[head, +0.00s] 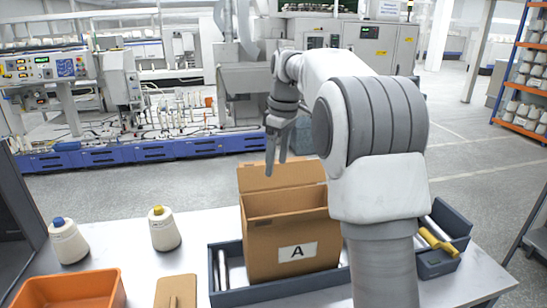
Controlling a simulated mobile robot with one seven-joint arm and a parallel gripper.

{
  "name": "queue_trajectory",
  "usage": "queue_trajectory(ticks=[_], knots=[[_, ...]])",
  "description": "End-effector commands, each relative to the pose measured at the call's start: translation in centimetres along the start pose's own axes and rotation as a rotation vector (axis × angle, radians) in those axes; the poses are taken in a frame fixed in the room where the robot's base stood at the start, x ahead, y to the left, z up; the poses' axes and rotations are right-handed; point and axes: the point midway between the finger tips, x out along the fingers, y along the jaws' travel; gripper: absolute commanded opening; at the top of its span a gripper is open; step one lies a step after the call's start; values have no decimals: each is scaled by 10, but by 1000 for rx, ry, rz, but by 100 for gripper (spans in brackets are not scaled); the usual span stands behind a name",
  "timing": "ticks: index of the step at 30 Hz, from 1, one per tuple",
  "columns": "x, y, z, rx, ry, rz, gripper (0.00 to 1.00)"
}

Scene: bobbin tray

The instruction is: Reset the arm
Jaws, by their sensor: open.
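My gripper (277,150) hangs fingers down in the head view, raised above the back of the brown box labelled A (262,246). It is open, with nothing seen between the fingers. The rest of my arm bends across the right of the picture and hides part of the table and of the dark tray (228,298). The box stands upright in the tray with its lid flap up at the back.
Two cream bobbins stand at the left of the white table (130,243), one blue-topped (70,244), one yellow-topped (164,232). An orange bin (70,290) and a brown board (176,290) are in front. A yellow-handled tool (438,242) lies at the tray's right end.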

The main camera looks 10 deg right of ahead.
Motion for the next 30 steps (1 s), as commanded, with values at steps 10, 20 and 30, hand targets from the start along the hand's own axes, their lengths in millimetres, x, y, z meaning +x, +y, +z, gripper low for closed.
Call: queue_trajectory(ticks=[10,20,30], knots=[[-38,-48,28,150,40,69,75],[-63,-128,87,393,125,161,75],[-45,-208,154,633,243,229,75]])
